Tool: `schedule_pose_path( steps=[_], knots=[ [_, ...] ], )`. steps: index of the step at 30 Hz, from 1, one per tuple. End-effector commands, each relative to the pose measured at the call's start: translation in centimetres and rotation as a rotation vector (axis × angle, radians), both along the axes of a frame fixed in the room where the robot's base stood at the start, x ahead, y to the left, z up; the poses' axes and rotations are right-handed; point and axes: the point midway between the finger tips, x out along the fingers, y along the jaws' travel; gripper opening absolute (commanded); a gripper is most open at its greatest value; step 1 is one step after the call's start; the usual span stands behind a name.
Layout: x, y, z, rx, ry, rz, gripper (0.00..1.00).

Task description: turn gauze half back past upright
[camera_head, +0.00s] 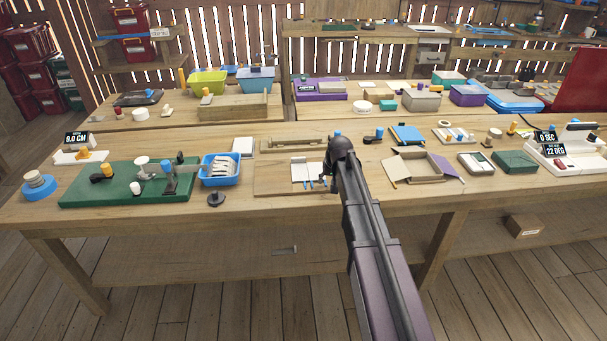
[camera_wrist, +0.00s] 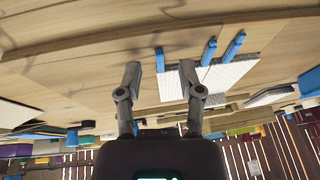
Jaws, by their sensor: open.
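The gauze is a white, textured sheet (camera_wrist: 222,76) in two panels with a seam between them, in the wrist view. Blue strips (camera_wrist: 234,46) stick out from its edge. In the head view the gauze (camera_head: 303,172) lies on a pale wooden board (camera_head: 268,180) left of my gripper (camera_head: 330,182), partly hidden by it. Both panels look low and close to flat; I cannot tell their exact tilt. In the wrist view my gripper (camera_wrist: 159,72) is open, its fingers apart, with one blue strip and the gauze's edge showing between them. I see nothing held.
An open cardboard box (camera_head: 425,166) stands just right of my arm. A blue tray (camera_head: 220,171) and a green board with fixtures (camera_head: 125,185) are to the left. A long wooden piece (camera_head: 297,142) lies behind the gauze. The bench's front edge (camera_head: 270,221) has clear wood.

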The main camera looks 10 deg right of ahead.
Motion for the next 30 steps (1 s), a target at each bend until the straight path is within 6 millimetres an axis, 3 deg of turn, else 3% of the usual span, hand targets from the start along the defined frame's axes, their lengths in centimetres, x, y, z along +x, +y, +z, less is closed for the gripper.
schedule_pose_path(
  steps=[30],
  knots=[
    [0.0,-0.03,-0.8,0.0,0.0,0.0,0.49]
  ],
)
